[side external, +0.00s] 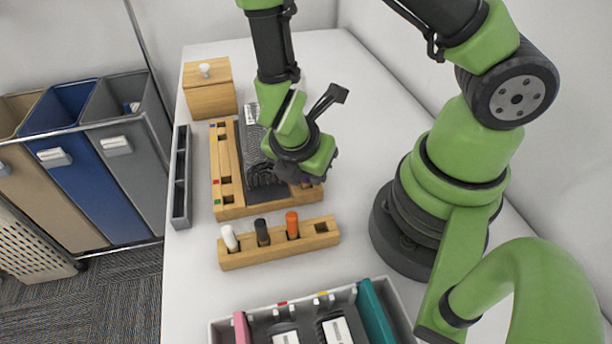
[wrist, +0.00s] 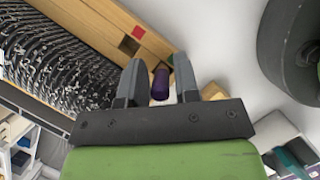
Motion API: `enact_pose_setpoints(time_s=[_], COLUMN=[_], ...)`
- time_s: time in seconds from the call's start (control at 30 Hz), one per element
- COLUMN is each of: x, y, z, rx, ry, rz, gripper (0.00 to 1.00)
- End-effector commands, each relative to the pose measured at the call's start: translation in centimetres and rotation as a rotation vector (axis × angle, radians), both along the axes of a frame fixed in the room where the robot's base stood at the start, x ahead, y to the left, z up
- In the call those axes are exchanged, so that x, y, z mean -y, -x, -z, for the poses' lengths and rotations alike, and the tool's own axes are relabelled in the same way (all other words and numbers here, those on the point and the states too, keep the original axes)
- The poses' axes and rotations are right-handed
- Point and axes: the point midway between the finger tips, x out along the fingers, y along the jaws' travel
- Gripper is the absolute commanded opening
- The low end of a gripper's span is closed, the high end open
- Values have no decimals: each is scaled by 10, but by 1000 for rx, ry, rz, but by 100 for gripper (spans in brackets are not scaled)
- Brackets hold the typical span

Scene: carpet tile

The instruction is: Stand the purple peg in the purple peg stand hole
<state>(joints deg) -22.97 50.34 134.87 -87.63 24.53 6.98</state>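The purple peg (wrist: 160,84) shows in the wrist view between the two fingers of my gripper (wrist: 158,78), its dark end towards the camera. A narrow gap shows between the peg and each finger, so my gripper looks open around it. The peg's far end is against the wooden board (wrist: 105,28); I cannot tell whether it sits in a hole. A red-marked square hole (wrist: 129,45) is up and left of the peg. In the side view my gripper (side external: 306,180) is low over the right front corner of the board (side external: 232,211), largely hiding the peg. No purple mark is discernible.
A wooden block (side external: 262,259) in front holds white, black and orange pegs, with an empty hole at its right end. A wooden box (side external: 208,96) stands behind, a grey tray (side external: 181,180) at left, and a grey bin (side external: 222,330) at the front.

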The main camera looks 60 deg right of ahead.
Motion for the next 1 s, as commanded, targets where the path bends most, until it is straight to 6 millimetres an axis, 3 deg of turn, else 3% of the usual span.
enact_pose_setpoints(time_s=[0.3,0.33,0.47,1.0], x=[1,1,1,1], y=[0,0,0,-1], z=[3,3,3,-8], rx=[0,0,0,5], ry=[-1,-1,-1,0], rz=[1,1,0,1], gripper=[29,27,0,0])
